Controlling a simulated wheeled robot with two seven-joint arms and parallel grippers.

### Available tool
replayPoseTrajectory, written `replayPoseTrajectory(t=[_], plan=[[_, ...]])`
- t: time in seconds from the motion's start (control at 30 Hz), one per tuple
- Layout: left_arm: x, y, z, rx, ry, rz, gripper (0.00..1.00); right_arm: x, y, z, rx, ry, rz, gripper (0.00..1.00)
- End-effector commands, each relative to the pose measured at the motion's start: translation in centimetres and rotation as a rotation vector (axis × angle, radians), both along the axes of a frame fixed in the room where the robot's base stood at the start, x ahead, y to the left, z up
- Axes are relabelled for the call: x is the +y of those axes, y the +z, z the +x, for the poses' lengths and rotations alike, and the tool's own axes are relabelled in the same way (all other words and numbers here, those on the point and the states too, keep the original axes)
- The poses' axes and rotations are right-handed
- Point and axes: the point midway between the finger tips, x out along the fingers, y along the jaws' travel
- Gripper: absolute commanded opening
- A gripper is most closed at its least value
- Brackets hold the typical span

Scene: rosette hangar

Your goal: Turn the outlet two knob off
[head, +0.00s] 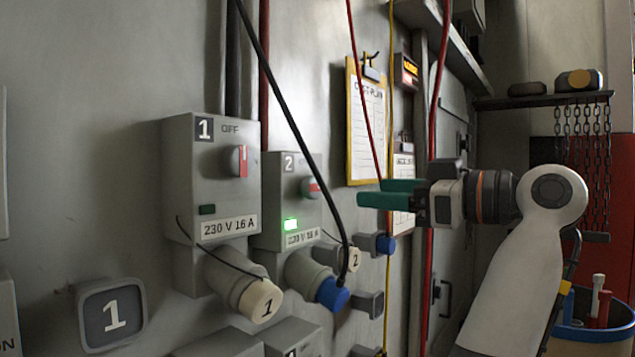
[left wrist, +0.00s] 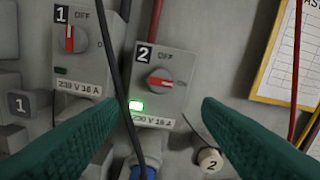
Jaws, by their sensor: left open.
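The outlet two knob (head: 310,187) is a round grey knob with a red and white bar on the grey outlet two box (head: 274,178). In the left wrist view the knob (left wrist: 161,82) has its bar lying about level, toward the ON mark, with OFF printed above. The green lamp (head: 290,224) below it is lit. My left gripper (head: 374,193) has teal fingers, open and empty, to the right of the knob and apart from it. In the left wrist view the knob lies beyond the gap between the fingers (left wrist: 160,108). My right gripper is not in view.
Outlet one box (head: 190,165) stands to the left, its knob (head: 236,160) bar upright and its lamp dark. A black cable (head: 290,120) hangs across the front of box two to a blue plug (head: 332,294). Red and yellow cables and a clipboard (head: 352,120) are near my gripper.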

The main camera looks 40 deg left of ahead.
Motion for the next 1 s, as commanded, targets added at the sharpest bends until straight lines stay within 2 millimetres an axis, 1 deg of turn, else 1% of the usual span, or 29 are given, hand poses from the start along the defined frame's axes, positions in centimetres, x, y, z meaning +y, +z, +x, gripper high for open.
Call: replayPoseTrajectory(t=[0.17,0.3,0.5,0.6,0.7,1.0], plan=[[3.2,0.3,-0.4,0.000,0.007,0.004,0.59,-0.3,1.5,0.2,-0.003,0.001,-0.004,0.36],[6.1,0.3,-0.7,0.002,0.008,0.005,0.59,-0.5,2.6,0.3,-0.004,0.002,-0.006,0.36],[9.4,0.3,-1.0,0.002,0.006,0.007,0.59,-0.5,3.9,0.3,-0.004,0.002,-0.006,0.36],[10.4,0.1,-1.1,0.002,0.005,0.006,0.59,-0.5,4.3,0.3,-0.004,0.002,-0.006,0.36],[11.0,0.0,-1.2,0.001,0.004,0.006,0.59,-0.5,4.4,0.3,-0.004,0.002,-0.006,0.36],[11.2,-0.1,-1.2,0.001,0.003,0.005,0.59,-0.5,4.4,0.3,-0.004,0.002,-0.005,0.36]])
